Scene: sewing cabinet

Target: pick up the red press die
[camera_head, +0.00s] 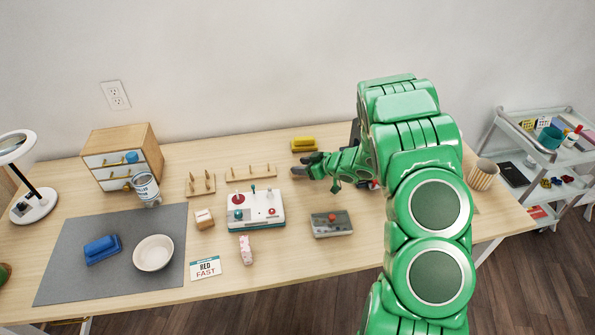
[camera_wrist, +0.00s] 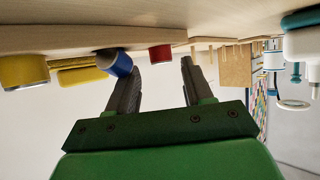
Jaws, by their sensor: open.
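A small red cylinder (camera_wrist: 160,53), which looks like the red press die, shows in the wrist view on the wooden table. That view is upside down. It appears between and beyond the fingertips of my gripper (camera_wrist: 160,68), apart from both fingers. My gripper is open and empty. In the head view, my gripper (camera_head: 303,165) is low over the back middle of the table, pointing left. I cannot make out the red die for certain there; my arm and hand cover part of that area.
A blue piece (camera_wrist: 116,62) is close to the left finger in the wrist view, with a yellow cylinder (camera_wrist: 24,71) farther left. In the head view, a yellow block (camera_head: 303,144) lies behind my gripper. A peg rack (camera_head: 251,172) and control box (camera_head: 256,209) stand to its left.

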